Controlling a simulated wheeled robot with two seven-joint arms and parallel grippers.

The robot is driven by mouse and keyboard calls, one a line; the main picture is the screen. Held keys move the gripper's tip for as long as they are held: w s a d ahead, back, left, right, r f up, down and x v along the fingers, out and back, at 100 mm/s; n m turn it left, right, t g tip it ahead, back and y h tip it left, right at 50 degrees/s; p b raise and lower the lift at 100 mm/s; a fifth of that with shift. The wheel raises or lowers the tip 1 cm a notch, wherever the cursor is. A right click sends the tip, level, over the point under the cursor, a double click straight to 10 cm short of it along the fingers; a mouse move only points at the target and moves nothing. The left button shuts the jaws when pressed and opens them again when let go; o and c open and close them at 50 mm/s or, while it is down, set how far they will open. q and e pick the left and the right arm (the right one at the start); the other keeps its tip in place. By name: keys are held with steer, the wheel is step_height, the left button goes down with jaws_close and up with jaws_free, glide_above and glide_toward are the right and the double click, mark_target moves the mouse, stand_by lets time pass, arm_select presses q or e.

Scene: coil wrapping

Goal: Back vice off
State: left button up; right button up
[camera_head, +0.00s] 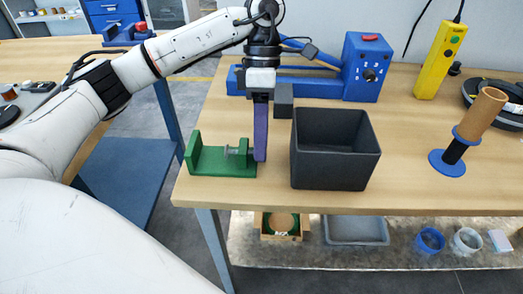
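A small green vice (222,162) stands near the front left corner of the wooden table. It has a tall jaw at its left end, a lower block to the right and a grey screw between them. My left gripper (260,156) points straight down at the vice's right end. A purple upright piece below its white body, apparently its fingers seen edge-on, covers the place where the vice's handle would be. I cannot tell whether the gripper is open, or whether it touches or grips anything. My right gripper is out of view.
A dark open bin (335,180) stands just right of the gripper. Behind is a blue machine (366,70) with a long bed. A yellow control box (440,62) and a brown cylinder (482,113) on a blue-based stand are at right. The table's front edge is close.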

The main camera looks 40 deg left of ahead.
arm_select(q)
steer(key=p+v, duration=0.4)
steer(key=v, duration=0.2)
steer(key=shift+r, duration=0.3)
steer(key=shift+w, duration=0.1)
